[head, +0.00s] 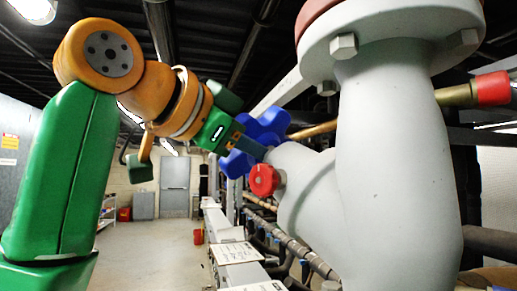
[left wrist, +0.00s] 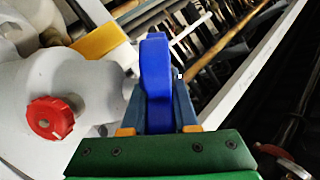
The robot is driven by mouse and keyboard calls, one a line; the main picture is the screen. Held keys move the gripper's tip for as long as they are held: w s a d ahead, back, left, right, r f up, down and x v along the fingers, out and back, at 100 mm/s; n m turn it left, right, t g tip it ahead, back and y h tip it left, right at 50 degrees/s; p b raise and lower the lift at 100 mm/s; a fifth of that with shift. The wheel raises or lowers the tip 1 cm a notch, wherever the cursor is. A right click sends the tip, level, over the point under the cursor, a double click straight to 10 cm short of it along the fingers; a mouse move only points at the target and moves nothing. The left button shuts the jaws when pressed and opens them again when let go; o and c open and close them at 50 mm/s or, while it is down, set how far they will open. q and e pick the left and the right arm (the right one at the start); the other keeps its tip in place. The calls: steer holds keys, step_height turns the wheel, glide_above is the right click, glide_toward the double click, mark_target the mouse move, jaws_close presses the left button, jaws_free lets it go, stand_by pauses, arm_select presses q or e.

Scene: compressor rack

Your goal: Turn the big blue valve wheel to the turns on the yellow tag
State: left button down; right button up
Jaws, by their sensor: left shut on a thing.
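The big blue valve wheel (head: 270,122) with rounded lobes sits at the end of the grey valve body's (head: 385,150) slanted branch. My left gripper (head: 252,147) reaches it from the left and covers part of it. In the left wrist view, the gripper (left wrist: 159,100) is shut on one lobe of the blue wheel (left wrist: 155,66), with a finger on either side. A plain yellow tag (left wrist: 100,42) shows beside the wheel there; no writing is readable. My right gripper is not in view.
A small red knob (head: 264,180) sticks out of the valve body just below the wheel and also shows in the left wrist view (left wrist: 50,118). A copper pipe (head: 315,130) runs behind the wheel. Open floor (head: 150,250) lies at the left.

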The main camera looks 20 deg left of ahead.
arm_select(q)
steer(key=shift+r, duration=0.15)
steer(key=c, duration=0.7)
jaws_free()
steer(key=shift+s, duration=0.1)
steer(key=v, duration=0.7)
steer(key=shift+s+b, duration=0.1)
steer(key=shift+b, duration=0.25)
